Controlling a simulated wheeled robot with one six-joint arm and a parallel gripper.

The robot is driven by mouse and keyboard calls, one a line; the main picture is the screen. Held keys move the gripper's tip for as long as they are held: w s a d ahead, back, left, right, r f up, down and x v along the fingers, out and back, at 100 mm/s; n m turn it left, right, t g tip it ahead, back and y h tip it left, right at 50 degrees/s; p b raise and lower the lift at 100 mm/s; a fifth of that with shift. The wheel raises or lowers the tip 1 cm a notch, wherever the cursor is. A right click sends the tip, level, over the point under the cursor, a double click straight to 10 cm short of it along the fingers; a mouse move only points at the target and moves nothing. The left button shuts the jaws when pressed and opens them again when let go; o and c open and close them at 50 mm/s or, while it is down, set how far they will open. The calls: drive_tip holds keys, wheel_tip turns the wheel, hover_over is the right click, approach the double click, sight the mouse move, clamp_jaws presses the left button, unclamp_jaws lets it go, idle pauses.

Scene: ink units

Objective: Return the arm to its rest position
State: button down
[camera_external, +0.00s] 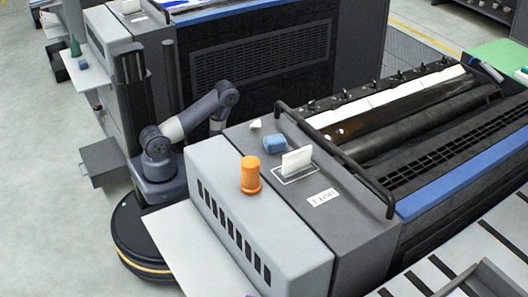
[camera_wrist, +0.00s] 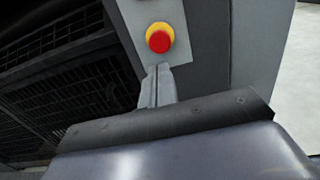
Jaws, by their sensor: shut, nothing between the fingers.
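My arm (camera_external: 190,120) rises from my round dark base and bends at the elbow (camera_external: 228,95). From there a short link goes down behind the grey printing unit. The gripper end is hidden there in the external view. In the wrist view my gripper (camera_wrist: 157,85) is shut and empty, its two grey fingers together. Beyond the fingertips is a red button on a yellow ring (camera_wrist: 159,38), mounted on a grey panel. I cannot tell the exact gap between the fingertips and the panel.
The grey printing unit (camera_external: 245,215) stands close beside my arm. On its top are an orange container (camera_external: 250,175), a blue block (camera_external: 275,145) and a white card (camera_external: 297,160). Another unit with a dark grille (camera_external: 265,60) stands behind. Open floor (camera_external: 45,190) lies at left.

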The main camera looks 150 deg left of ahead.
drive_tip(key=s, duration=0.5)
wheel_tip(320, 180, up, 10)
drive_tip(key=w+a+m+g+h+p, duration=0.1)
drive_tip(key=m+g+h+p, duration=0.8)
drive_tip(key=m, duration=0.4)
drive_tip(key=shift+w+a+g, duration=0.15)
drive_tip(key=shift+w+g, duration=0.15)
drive_tip(key=shift+w, duration=0.1)
drive_tip(key=shift+f, duration=0.1)
